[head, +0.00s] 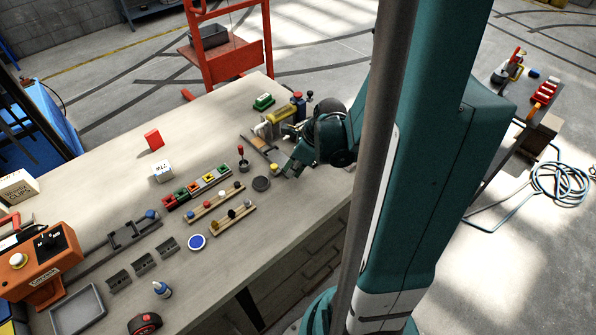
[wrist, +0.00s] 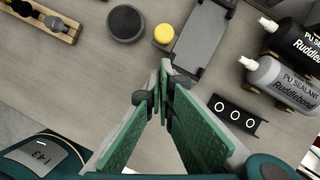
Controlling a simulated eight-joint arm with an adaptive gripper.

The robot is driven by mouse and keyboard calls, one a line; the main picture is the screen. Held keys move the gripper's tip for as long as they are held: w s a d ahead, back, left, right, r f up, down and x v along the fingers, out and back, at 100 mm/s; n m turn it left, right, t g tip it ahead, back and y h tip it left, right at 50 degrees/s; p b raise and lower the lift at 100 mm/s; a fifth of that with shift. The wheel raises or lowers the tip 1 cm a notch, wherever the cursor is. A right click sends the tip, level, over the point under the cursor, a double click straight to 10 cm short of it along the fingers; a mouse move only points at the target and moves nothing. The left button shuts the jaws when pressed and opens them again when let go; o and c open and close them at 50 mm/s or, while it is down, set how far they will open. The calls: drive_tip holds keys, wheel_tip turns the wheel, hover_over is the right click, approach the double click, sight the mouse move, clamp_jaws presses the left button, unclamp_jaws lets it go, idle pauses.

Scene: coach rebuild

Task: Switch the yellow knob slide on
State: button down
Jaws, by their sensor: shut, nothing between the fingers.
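The yellow knob (wrist: 164,33) shows in the wrist view as a round yellow top beside a dark grey slide plate (wrist: 203,38). In the head view the yellow knob (head: 274,168) is near the close end of a dark slide strip (head: 258,143). My gripper (wrist: 165,66) is shut and empty, its green fingers meeting at the tips. In the wrist view the fingertips lie just below the knob, apart from it. In the head view my gripper (head: 288,171) is just right of the knob. The height gap is hard to judge.
A dark round disc (wrist: 126,23) lies left of the knob. Sealant bottles (wrist: 278,80) and a black block with three holes (wrist: 233,115) are to the right. A wooden rail with pegs (wrist: 45,16) is at upper left. A blue-knobbed slide (head: 151,214) stands farther left on the bench.

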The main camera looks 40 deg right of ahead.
drive_tip(key=shift+w+a, duration=0.35)
drive_tip(key=shift+w, duration=0.5)
drive_tip(key=shift+w, duration=0.1)
drive_tip(key=w+b, duration=0.3)
drive_tip(key=w, duration=1.5)
drive_tip(key=shift+w, duration=0.45)
